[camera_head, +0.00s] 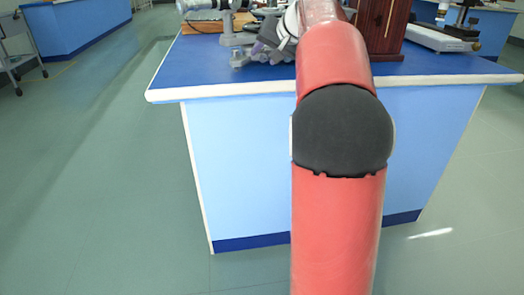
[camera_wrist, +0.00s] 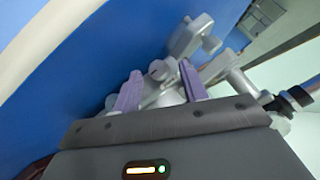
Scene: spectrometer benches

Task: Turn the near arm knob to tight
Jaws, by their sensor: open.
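My gripper (camera_wrist: 160,68) has two purple fingers, spread apart, in the wrist view. A round grey knob (camera_wrist: 158,70) shows in the gap between the fingertips, with space visible on both sides. I cannot tell whether this is the near arm knob or how deep it lies between the fingers. A second grey knob (camera_wrist: 211,44) sits on a light grey arm of the spectrometer (camera_wrist: 184,38), beyond the right finger. In the head view the spectrometer (camera_head: 232,38) stands near the bench's front left, and my arm hides part of the scene. My gripper (camera_head: 258,48) shows there small, beside its foot.
The blue bench top (camera_head: 195,70) is clear at its front left edge. A dark wooden box (camera_head: 382,28) stands right of my arm, and a white instrument base (camera_head: 438,38) lies farther right. Open floor (camera_head: 90,180) lies left of the bench.

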